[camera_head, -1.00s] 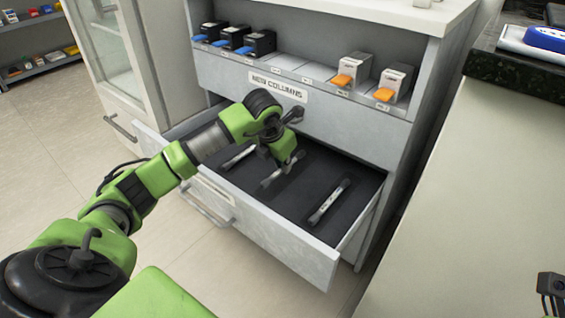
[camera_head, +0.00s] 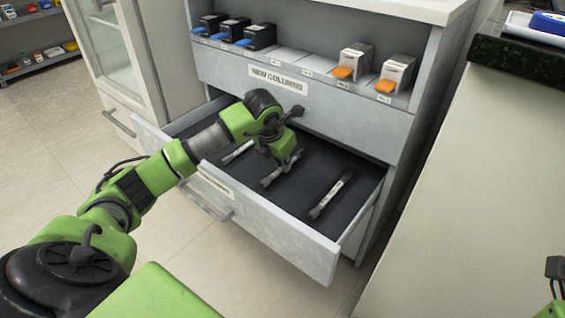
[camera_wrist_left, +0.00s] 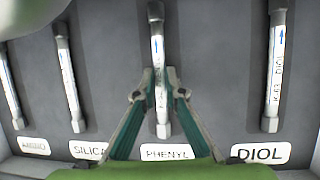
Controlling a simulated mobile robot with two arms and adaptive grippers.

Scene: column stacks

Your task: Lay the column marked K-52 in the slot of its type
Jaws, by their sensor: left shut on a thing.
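My left gripper (camera_head: 284,165) is inside the open drawer, shut on a slim metal column (camera_head: 267,182). In the left wrist view the fingers (camera_wrist_left: 161,88) pinch this column (camera_wrist_left: 157,40) around its middle, with its near end by the PHENYL label (camera_wrist_left: 167,153). The fingers cover part of its writing, so I cannot read its mark. More columns lie left, by the SILICA label (camera_wrist_left: 88,149) and the far-left label. A bit of my right gripper (camera_head: 555,268) shows at the right edge.
The drawer (camera_head: 290,240) is pulled out, with a dark lining and raised walls around the arm. A counter (camera_head: 470,190) stands at the right.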

